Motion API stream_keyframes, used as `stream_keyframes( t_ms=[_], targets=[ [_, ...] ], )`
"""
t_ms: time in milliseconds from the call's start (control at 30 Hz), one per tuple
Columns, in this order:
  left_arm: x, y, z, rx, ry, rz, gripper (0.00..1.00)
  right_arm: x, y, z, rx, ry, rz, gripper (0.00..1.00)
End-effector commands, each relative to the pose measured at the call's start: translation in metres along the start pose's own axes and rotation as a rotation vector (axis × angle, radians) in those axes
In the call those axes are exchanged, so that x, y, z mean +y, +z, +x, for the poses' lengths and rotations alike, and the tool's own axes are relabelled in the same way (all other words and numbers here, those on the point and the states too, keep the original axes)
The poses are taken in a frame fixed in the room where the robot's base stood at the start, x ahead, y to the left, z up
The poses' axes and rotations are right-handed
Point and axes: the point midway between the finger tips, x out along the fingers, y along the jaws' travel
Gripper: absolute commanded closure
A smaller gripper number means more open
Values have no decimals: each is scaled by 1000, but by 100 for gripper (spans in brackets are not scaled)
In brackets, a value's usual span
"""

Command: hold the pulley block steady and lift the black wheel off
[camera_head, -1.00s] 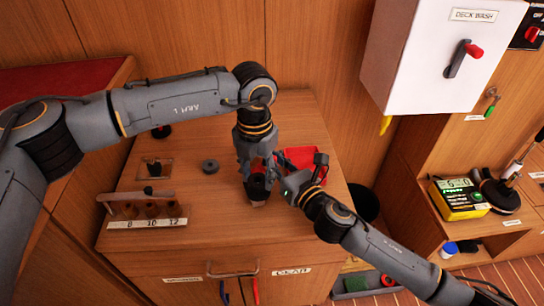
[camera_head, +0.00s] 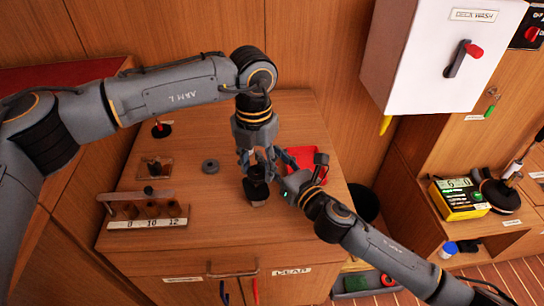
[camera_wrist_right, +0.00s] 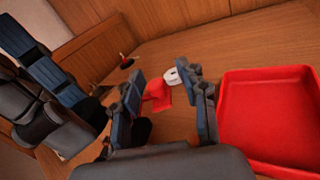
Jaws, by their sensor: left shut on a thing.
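The dark pulley block (camera_head: 256,194) stands on the cabinet top, in the middle of the head view. My left gripper (camera_head: 257,168) points straight down above it. It is shut on a dark round piece, which looks like the black wheel (camera_head: 257,174); the fingers partly hide it. I cannot tell whether it is clear of the block. My right gripper is just right of the block; in the right wrist view (camera_wrist_right: 168,112) its fingers are apart, with no object gripped. A dark shape beside the left finger there is mostly hidden.
A red tray (camera_head: 303,157) lies close behind my right gripper. A grey disc (camera_head: 210,166) and a socket rack (camera_head: 147,214) are to the left. A red piece with a white round end (camera_wrist_right: 158,94) lies beyond my right fingers. The front cabinet top is clear.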

Motion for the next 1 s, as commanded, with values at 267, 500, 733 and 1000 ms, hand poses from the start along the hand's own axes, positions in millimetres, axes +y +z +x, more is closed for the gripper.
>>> stream_keyframes(
  t_ms=[267, 500, 733, 1000],
  targets=[
    [0, 0, 0, 0, 0, 0, 88, 0, -1, -10, 1, -1, 0, 58],
    [0, 0, 0, 0, 0, 0, 88, 0, -2, -59, 5, 0, 0, 58],
    [0, 0, 0, 0, 0, 0, 88, 0, -2, -102, 3, -1, 1, 58],
    [0, 0, 0, 0, 0, 0, 88, 0, 0, -120, 1, 0, 0, 58]
  ],
)
